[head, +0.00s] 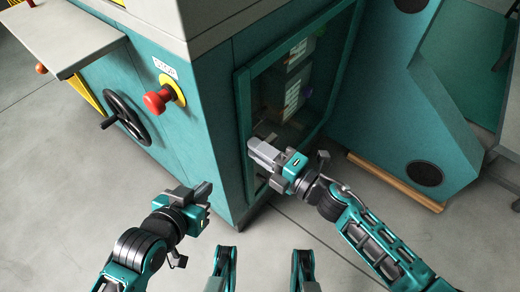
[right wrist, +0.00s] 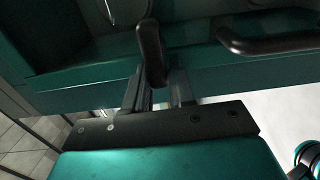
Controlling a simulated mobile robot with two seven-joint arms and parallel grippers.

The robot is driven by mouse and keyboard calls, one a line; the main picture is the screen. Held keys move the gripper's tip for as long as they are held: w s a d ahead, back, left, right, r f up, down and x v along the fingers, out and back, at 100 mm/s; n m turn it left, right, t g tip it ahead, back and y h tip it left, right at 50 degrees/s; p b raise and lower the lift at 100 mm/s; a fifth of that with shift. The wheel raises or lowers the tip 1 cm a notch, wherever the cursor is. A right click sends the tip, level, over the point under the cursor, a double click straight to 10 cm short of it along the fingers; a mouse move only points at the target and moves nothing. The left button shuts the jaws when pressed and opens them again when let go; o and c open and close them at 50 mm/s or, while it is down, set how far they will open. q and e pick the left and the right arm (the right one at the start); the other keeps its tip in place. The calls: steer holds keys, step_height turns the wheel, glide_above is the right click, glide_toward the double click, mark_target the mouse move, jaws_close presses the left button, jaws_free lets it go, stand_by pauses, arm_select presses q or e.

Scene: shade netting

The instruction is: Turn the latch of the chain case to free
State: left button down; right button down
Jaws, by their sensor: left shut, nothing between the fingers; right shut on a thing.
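The chain case (head: 243,112) is a teal framed box with a dark window, on the side of the teal machine. My right gripper (head: 256,150) is at the lower part of its front, and hides the latch in the head view. In the right wrist view the latch (right wrist: 151,48) is a dark, rounded lever pointing down, slightly tilted. Its lower end is between the fingers of my right gripper (right wrist: 158,88), which are shut on it. My left gripper (head: 205,191) is shut and empty, above the floor in front of the machine, apart from it.
A black bar handle (right wrist: 270,43) is right of the latch in the wrist view. A red stop button (head: 157,101) and a black handwheel (head: 127,118) stick out on the left face. A teal panel (head: 395,120) stands at right. Grey floor (head: 60,190) is clear at left.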

arm_select(q)
steer(key=shift+f, duration=0.25)
arm_select(e)
steer(key=c, duration=1)
jaws_free()
steer(key=shift+c, duration=0.2)
arm_select(q)
steer(key=shift+s+a+r+p, duration=0.1)
steer(key=shift+a+r+p, duration=0.3)
steer(key=shift+p, duration=0.45)
arm_select(e)
steer(key=v, duration=1.3)
arm_select(q)
steer(key=shift+d, duration=0.1)
